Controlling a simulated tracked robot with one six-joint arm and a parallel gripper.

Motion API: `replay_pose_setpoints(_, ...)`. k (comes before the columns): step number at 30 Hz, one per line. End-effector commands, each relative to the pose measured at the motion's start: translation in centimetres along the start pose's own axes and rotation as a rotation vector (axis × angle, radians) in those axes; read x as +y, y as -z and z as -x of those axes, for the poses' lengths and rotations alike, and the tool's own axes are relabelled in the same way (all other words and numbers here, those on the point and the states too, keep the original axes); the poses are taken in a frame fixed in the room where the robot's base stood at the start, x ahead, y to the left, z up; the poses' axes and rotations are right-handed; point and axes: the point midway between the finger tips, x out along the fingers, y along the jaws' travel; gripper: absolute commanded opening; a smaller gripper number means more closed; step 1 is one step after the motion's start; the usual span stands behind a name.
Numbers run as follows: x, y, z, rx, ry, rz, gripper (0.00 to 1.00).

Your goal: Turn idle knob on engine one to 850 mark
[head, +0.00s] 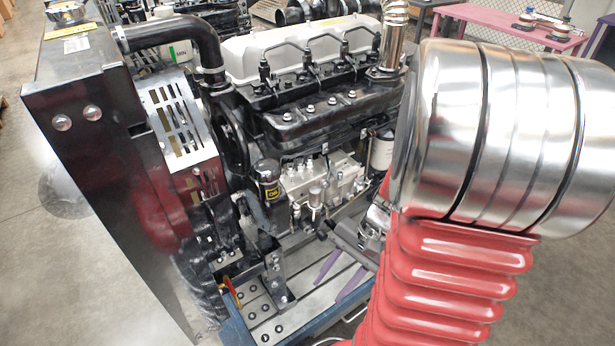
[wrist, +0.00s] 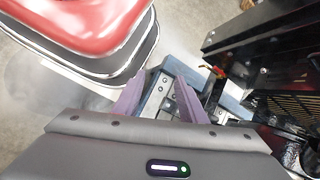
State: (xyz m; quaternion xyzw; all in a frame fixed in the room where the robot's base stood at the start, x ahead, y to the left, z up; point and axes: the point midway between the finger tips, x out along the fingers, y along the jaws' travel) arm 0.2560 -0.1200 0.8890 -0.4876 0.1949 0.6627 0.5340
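Engine one, as it appears, is the black and grey diesel engine (head: 310,110) filling the middle of the head view. A pale metal pump block (head: 325,180) with small fittings sits low on its near side. I cannot make out the idle knob or an 850 mark in either view. My gripper (head: 330,291) has two purple fingers, spread apart with nothing between them. It is low in front of the engine, over the stand's grey deck. The fingers also show in the wrist view (wrist: 160,79), above the blue-edged stand (wrist: 180,70).
A black radiator housing (head: 105,150) stands at the left end of the engine. A small red and yellow handle (head: 232,290) is at the stand's near edge. The floor at lower left is clear.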

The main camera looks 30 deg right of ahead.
Motion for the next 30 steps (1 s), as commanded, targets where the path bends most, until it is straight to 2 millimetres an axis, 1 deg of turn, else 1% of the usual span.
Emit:
replay_pose_setpoints(1, 0.4, 0.3, -0.5, -0.037, 0.036, -0.058, 0.38)
replay_pose_setpoints(3, 0.5, 0.6, -1.1, -0.082, 0.090, -0.130, 0.38)
replay_pose_setpoints(9, 0.6, 1.8, -2.3, -0.204, 0.261, -0.334, 0.38)
replay_pose_setpoints(14, 0.3, 3.3, -2.7, -0.295, 0.420, -0.494, 0.38)
replay_pose_setpoints(17, 0.1, 4.5, -2.8, -0.348, 0.529, -0.592, 0.38)
replay_pose_setpoints(23, -0.1, 7.9, -2.4, -0.437, 0.776, -0.788, 0.38)
replay_pose_setpoints(26, 0.1, 10.1, -1.8, -0.470, 0.916, -0.881, 0.38)
replay_pose_setpoints(29, 0.6, 12.8, -0.9, -0.492, 1.077, -0.977, 0.38)
replay_pose_setpoints(30, 0.8, 14.0, -0.4, -0.496, 1.148, -1.013, 0.38)
